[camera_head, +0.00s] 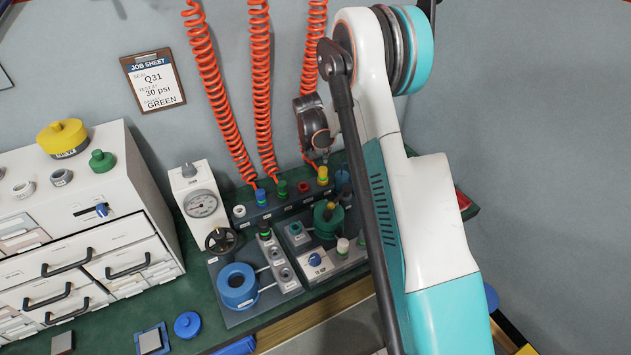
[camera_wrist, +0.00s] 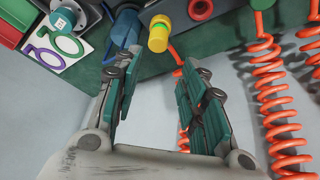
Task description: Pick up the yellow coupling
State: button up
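The yellow coupling (camera_head: 323,176) sits at the right part of the dark hose rack, with an orange coiled hose rising behind it. In the wrist view the yellow coupling (camera_wrist: 159,38) is near the top, with its hose running down between my fingers. My gripper (camera_wrist: 160,62) is open, with its two green-padded fingers apart. The coupling appears just beyond the gap between the fingertips, and nothing is held. In the head view my wrist is just above the coupling, and my arm hides part of the bench to the right.
Green (camera_head: 282,188) and blue (camera_head: 261,197) couplings with coiled hoses stand left of it, with a red port (camera_head: 303,187) between. A gauge unit (camera_head: 201,204) stands further left. In the wrist view, a dark-blue cylinder (camera_wrist: 126,27) is close to the left finger.

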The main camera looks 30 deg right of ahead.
jog(key=b, duration=0.3)
send_near(323, 168)
jog(key=x, duration=0.4)
jog(key=shift+s+a+f, duration=0.1)
jog(key=shift+a+f, duration=0.2)
jog(key=shift+f, duration=0.2)
jog(key=shift+d+b+x, duration=0.15)
jog(key=shift+b+x, duration=0.4)
jog(key=shift+x, duration=0.85)
jog(key=shift+d+b+x, duration=0.15)
jog(key=shift+b+x, duration=0.4)
jog(key=shift+x, duration=0.85)
jog(key=shift+r, duration=0.2)
jog(key=c, duration=0.9)
